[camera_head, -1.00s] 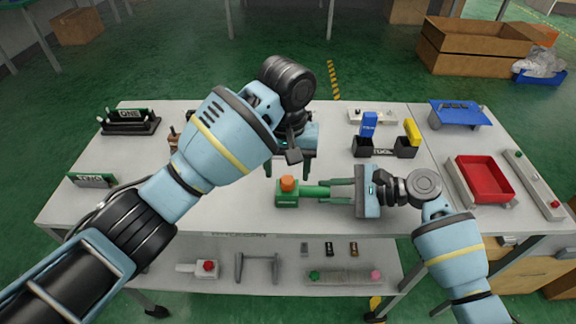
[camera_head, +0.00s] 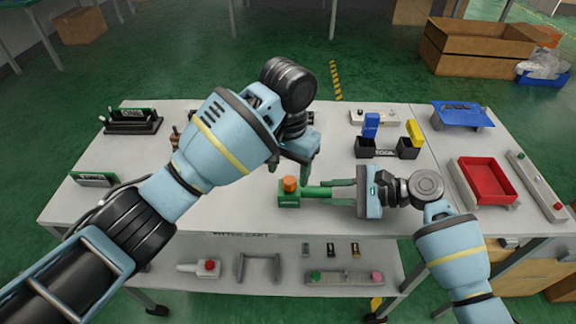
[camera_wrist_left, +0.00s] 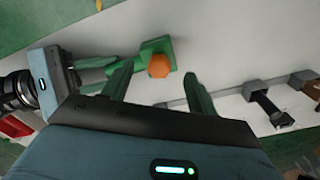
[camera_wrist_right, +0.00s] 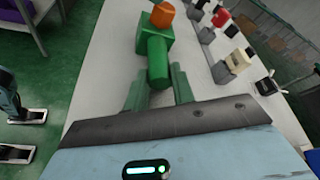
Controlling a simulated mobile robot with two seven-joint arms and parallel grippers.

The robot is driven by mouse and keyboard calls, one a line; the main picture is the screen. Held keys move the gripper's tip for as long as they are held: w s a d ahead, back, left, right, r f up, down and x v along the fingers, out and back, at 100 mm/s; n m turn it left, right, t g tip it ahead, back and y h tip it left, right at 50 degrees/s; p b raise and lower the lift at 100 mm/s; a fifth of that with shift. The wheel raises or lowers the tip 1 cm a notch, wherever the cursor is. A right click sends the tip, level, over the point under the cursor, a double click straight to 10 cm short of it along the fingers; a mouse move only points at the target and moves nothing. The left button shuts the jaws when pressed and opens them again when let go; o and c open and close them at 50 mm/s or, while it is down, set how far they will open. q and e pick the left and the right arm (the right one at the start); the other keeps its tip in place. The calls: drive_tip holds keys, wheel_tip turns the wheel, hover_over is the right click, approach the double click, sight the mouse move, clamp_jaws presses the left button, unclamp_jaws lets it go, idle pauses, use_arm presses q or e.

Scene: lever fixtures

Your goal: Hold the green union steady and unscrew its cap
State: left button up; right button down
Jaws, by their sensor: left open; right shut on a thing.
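The green union (camera_head: 287,201) is a green block with a round green tube reaching right and an orange cap (camera_head: 290,184) on top. It sits near the front edge of the table. My right gripper (camera_head: 335,189) is shut on the tube from the right; the tube shows between its fingers in the right wrist view (camera_wrist_right: 157,62). My left gripper (camera_head: 289,169) is open, pointing down just behind and above the cap. In the left wrist view the orange cap (camera_wrist_left: 158,66) appears between its spread fingertips. I cannot tell whether they touch it.
The table (camera_head: 240,208) is clear in front and to the left of the union. A black holder with blue and yellow blocks (camera_head: 388,148) stands behind right. A red tray (camera_head: 487,181) lies farther right. My left forearm hides part of the table's left side.

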use_arm(q)
drive_tip(key=shift+f, duration=1.4)
drive_tip(key=c, duration=1.2)
drive_tip(key=n, duration=0.4)
drive_tip(key=shift+d+n, duration=0.15)
drive_tip(key=shift+n, duration=0.15)
drive_tip(key=shift+c, duration=0.2)
drive_tip(key=n, duration=0.4)
drive_tip(key=shift+r, duration=0.4)
drive_tip(key=shift+r, duration=0.35)
drive_tip(key=shift+r, duration=0.35)
